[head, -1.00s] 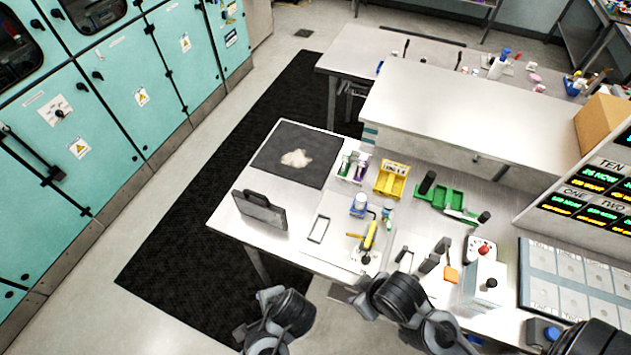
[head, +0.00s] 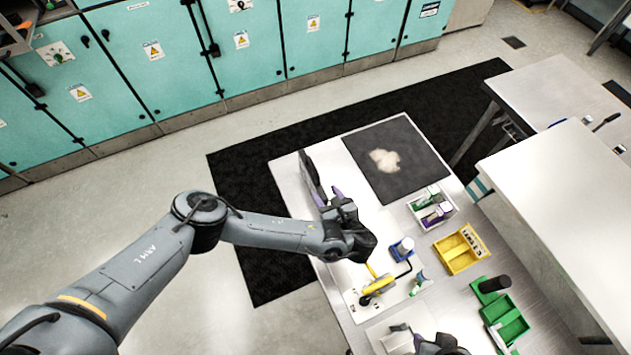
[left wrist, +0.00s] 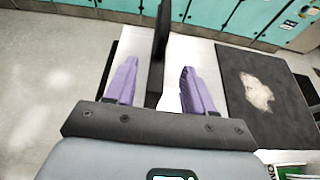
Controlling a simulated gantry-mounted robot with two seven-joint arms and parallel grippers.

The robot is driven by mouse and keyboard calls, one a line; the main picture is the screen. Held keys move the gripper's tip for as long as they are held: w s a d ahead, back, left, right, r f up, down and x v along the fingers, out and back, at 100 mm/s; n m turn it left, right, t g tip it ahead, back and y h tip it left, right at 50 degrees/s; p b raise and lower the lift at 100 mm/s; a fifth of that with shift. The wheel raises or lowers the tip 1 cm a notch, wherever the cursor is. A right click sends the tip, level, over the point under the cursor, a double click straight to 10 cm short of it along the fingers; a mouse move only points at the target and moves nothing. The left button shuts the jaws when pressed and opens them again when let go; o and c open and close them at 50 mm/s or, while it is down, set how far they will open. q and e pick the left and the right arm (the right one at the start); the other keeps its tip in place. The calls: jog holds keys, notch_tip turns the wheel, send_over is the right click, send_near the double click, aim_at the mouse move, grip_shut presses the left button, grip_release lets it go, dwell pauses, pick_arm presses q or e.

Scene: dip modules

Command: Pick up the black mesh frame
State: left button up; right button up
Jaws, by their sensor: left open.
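The black mesh frame (head: 309,172) stands upright on edge at the left end of the steel table in the head view. In the left wrist view the frame (left wrist: 158,45) shows nearly edge-on as a dark strip between the purple fingers, nearer the left one. My left gripper (head: 327,194) is open at the frame's near end; it also shows in the left wrist view (left wrist: 158,85), with a finger on each side and a gap to the right finger. The frame's lower part is partly hidden by the gripper. Of my right arm, at most a dark part shows at the bottom edge.
A dark mat (head: 411,140) with a pale fluffy patch lies right of the frame. A white bin (head: 431,208), yellow tray (head: 461,250), green tray (head: 505,318), blue-capped container (head: 402,248) and yellow-handled tool (head: 378,286) stand nearer. Free floor lies left of the table.

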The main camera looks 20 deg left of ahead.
aim_at(319, 186)
pick_arm(q)
jog(key=shift+f+p+x, duration=0.15)
jog(key=shift+p+x, duration=0.15)
jog(key=shift+x, duration=1.2)
jog(key=shift+f+p+x, duration=0.2)
jog(key=shift+p+x, duration=0.05)
jog(key=shift+x, duration=1.2)
jog(key=shift+s, duration=0.15)
grip_shut()
